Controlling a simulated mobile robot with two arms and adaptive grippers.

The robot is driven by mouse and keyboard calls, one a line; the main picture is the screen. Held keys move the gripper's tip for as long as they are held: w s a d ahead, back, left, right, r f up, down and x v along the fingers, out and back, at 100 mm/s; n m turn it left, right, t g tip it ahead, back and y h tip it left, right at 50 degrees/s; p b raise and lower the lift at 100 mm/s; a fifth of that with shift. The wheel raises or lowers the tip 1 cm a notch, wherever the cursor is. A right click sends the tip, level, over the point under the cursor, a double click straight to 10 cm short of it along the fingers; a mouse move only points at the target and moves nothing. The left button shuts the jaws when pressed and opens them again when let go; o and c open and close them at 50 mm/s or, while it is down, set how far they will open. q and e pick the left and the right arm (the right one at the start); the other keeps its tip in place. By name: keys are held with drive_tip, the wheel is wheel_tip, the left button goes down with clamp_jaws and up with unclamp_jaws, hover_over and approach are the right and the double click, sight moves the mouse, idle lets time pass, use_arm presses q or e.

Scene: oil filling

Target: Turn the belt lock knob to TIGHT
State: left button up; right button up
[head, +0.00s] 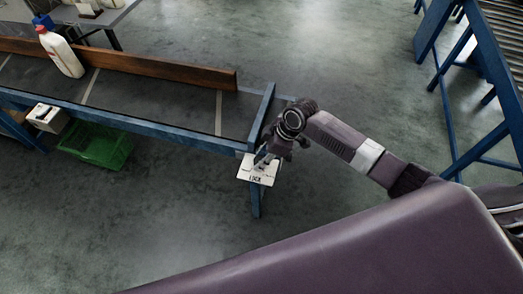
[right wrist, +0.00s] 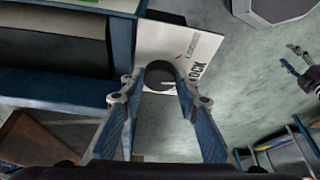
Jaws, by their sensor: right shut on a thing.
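The white lock plate (head: 262,173) is fixed at the near right end of the belt table, with dark lettering that reads LOCK. It also shows in the right wrist view (right wrist: 182,38), with LOCK printed on it and a small red mark. The dark round knob (right wrist: 160,70) stands on this plate. My right gripper (right wrist: 160,85) is shut on the knob, one finger on each side. In the head view the right gripper (head: 264,158) hides the knob. I cannot read the knob's setting. My left gripper is not in view.
The belt table (head: 180,127) has a blue frame and a brown side board (head: 160,70). A white bottle (head: 62,54) stands on the belt. A blue roller stand (head: 437,35) is at right. Open floor lies between.

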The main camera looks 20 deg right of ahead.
drive_tip(key=m+p, duration=0.2)
drive_tip(key=m+t+h+p, duration=0.1)
drive_tip(key=m+p, duration=0.1)
drive_tip(key=p, duration=0.1)
drive_tip(key=m+t+p, duration=0.1)
drive_tip(key=m+p, duration=0.1)
drive_tip(key=shift+s+a+r+h, duration=0.15)
drive_tip(key=shift+a+r+h, duration=0.1)
drive_tip(key=shift+r+h, duration=0.15)
drive_tip(key=m+p, duration=0.2)
drive_tip(key=shift+f+m+h, duration=0.15)
drive_tip(key=shift+m+h, duration=0.15)
drive_tip(key=shift+h, duration=0.1)
drive_tip(key=shift+f+m+h+p, duration=0.1)
drive_tip(key=shift+m+h+p, duration=0.2)
drive_tip(key=shift+m+p, duration=0.55)
drive_tip(key=shift+m+t, duration=0.25)
drive_tip(key=shift+t, duration=0.05)
drive_tip(key=o, duration=0.9)
drive_tip(key=shift+c, duration=0.2)
drive_tip(key=shift+f, duration=0.1)
